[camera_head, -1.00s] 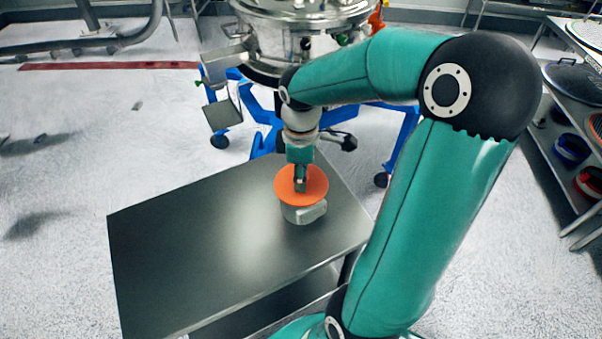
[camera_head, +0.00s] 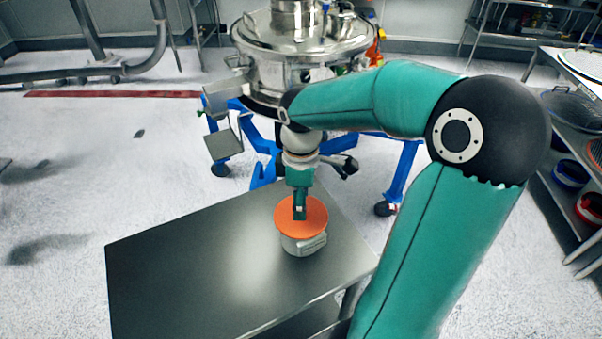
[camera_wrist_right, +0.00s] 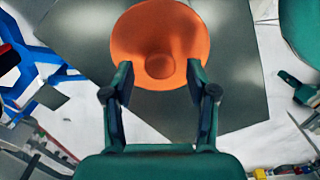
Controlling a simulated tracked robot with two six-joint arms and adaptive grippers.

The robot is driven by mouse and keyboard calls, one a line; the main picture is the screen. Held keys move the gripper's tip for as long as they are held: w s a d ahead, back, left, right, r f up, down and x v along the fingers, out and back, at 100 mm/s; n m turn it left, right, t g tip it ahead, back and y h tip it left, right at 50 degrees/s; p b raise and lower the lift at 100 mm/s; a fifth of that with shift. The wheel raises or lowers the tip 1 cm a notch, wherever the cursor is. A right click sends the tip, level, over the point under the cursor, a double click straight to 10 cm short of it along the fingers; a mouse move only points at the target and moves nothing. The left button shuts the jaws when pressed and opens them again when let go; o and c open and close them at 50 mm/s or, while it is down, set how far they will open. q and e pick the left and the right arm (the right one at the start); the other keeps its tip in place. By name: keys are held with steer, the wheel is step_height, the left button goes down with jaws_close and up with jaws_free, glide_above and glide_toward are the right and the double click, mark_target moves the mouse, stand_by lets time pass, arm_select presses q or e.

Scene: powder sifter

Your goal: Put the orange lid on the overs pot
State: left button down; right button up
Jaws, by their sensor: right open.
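The orange lid (camera_head: 314,225) lies flat on top of the grey overs pot (camera_head: 303,245), which stands upright on the dark metal table. The lid looks level and roughly centred on the pot. My right gripper (camera_head: 300,212) points down directly over the middle of the lid. In the right wrist view the lid (camera_wrist_right: 160,25) fills the upper middle, with its round knob between my two spread fingers (camera_wrist_right: 160,70). The fingers are apart and do not grip the knob. The pot is hidden under the lid in the wrist view. My left gripper is not seen.
The dark metal table (camera_head: 190,260) is bare to the left of the pot. The steel sifter (camera_head: 285,65) on its blue wheeled frame (camera_head: 265,140) stands behind. A shelf (camera_head: 560,190) with red and blue rings is at the right.

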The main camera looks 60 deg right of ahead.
step_height(320, 180, up, 10)
steer(key=shift+f, duration=0.15)
stand_by(0.6)
